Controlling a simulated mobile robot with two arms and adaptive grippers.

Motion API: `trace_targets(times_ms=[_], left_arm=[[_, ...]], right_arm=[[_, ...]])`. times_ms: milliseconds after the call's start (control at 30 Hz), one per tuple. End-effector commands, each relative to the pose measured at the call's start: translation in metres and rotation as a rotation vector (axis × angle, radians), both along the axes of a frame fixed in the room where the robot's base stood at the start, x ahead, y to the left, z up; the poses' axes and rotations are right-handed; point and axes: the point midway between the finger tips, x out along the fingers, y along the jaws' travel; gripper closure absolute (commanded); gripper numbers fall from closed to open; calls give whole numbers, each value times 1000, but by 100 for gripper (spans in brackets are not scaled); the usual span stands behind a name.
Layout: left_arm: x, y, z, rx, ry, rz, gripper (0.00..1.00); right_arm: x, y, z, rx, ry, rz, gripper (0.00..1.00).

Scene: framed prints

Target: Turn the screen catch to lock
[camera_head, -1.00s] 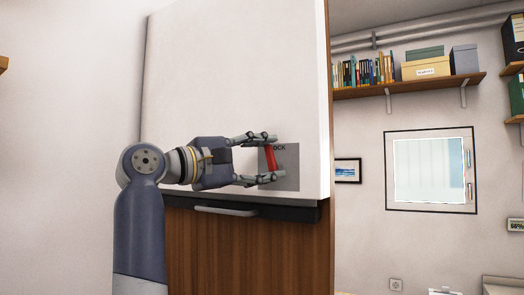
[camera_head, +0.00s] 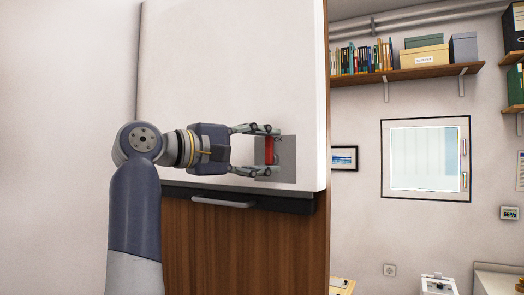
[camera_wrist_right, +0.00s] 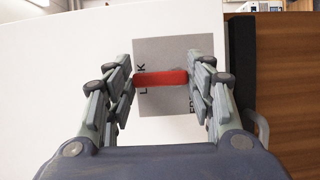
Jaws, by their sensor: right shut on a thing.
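The screen catch is a red bar (camera_head: 269,151) on a grey plate (camera_head: 288,158) at the lower right of a large white panel. In the head view the bar stands about upright. My right gripper (camera_head: 268,151) comes from the left and is shut on the red bar, one finger at its top end and one at its lower end. In the right wrist view the red bar (camera_wrist_right: 160,79) lies across between the fingers. The plate's lettering is partly covered by the bar and fingers; "OCK" or similar shows only in part. My left gripper is not in view.
The white panel (camera_head: 210,70) stands above a dark ledge with a grey handle (camera_head: 223,203) and a brown wooden front (camera_head: 240,250). To the right are a shelf (camera_head: 420,73) with books and boxes, and a framed window (camera_head: 425,160).

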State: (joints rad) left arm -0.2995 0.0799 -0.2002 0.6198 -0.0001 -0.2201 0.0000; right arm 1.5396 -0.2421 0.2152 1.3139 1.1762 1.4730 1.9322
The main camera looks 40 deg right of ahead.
Motion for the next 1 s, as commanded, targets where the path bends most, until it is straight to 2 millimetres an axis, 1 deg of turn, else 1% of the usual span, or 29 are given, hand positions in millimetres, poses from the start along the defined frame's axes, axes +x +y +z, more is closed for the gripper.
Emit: trace_targets(times_ms=[33,67,100,133,433,567,667,900,1000], left_arm=[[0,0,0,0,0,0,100],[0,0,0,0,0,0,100],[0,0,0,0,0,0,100],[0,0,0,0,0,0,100],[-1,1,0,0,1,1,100],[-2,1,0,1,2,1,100],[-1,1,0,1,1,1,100],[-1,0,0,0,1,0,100],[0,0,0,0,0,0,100]], right_arm=[[0,0,0,1,-3,1,48],[0,0,0,2,-3,0,41],[0,0,0,1,-2,0,32],[0,0,0,1,-2,0,30],[0,0,0,0,-1,0,30],[1,7,0,0,0,1,30],[3,22,1,-2,1,4,30],[9,73,1,-1,1,4,30],[11,92,1,-1,1,3,30]])
